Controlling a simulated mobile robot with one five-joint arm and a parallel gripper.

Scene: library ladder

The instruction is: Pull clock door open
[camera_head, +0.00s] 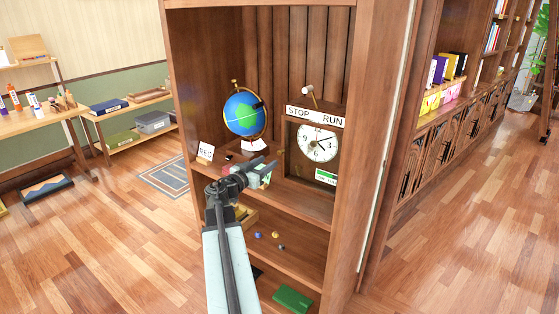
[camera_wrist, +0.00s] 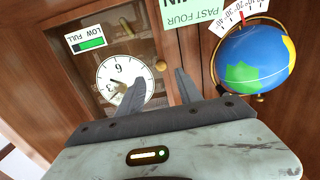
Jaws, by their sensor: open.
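The clock (camera_head: 318,141) stands on the upper shelf of the wooden cabinet, with a white round dial, a "STOP RUN" plate above and a small green gauge below. Its door seems to be the brown frame around the dial; I cannot tell whether it is ajar. In the wrist view the clock dial (camera_wrist: 121,80) appears upside down, partly behind a finger. My gripper (camera_head: 268,168) is at the shelf front, left of the clock and below the globe. In the wrist view my gripper (camera_wrist: 160,88) has its fingers apart with nothing between them.
A blue and green globe (camera_head: 244,113) stands left of the clock, close to my gripper; it also shows in the wrist view (camera_wrist: 254,62). A small card (camera_head: 205,152) stands at the shelf's left. The lower shelf holds a green object (camera_head: 292,298).

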